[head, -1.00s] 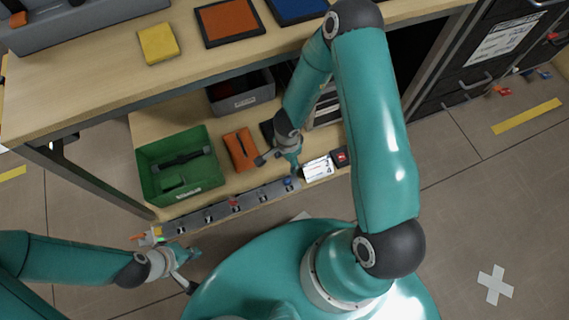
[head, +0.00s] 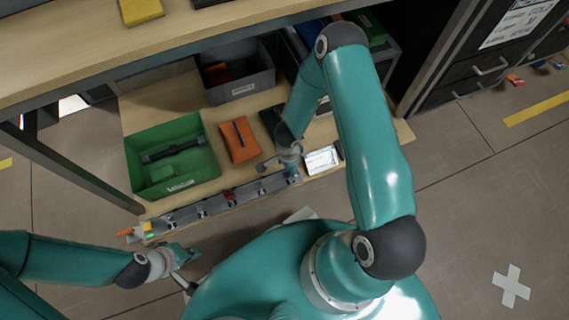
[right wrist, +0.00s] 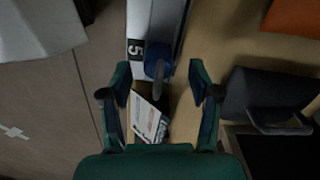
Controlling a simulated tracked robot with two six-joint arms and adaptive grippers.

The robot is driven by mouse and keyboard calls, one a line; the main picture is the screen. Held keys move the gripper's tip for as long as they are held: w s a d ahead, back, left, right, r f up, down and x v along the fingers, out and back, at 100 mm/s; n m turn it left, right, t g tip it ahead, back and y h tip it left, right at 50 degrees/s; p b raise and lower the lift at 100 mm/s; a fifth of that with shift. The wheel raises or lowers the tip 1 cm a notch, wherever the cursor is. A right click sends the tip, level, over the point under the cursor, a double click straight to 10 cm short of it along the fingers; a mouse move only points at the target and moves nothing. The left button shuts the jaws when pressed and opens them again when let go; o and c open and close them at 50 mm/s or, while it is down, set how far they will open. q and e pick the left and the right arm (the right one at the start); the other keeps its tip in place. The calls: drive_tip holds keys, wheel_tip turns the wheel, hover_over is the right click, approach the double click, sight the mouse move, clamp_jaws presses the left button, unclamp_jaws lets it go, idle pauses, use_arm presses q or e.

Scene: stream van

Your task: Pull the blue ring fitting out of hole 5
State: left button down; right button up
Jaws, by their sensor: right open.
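The blue ring fitting (right wrist: 154,66) shows in the right wrist view beside a label with the number 5, at the end of the grey rail (right wrist: 150,20). A grey peg-like part sticks out by it. My right gripper (right wrist: 160,72) is open, with one finger on each side of the ring in the picture; I cannot tell whether either touches it. In the head view my right gripper (head: 291,168) is over the right end of the rail (head: 215,206) and largely hides the ring. My left gripper (head: 186,268) is open and empty, in front of the rail's left end.
A green bin (head: 133,168) with dark contents and an orange case (head: 239,142) stand behind the rail. A grey bin (head: 238,92) is farther back. A white label card (head: 322,160) lies right of my right gripper. The upper wooden shelf (head: 200,28) overhangs the back.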

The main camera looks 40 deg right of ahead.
drive_tip(key=shift+f+b, duration=0.4)
drive_tip(key=shift+f, duration=0.95)
drive_tip(key=c, duration=1.2)
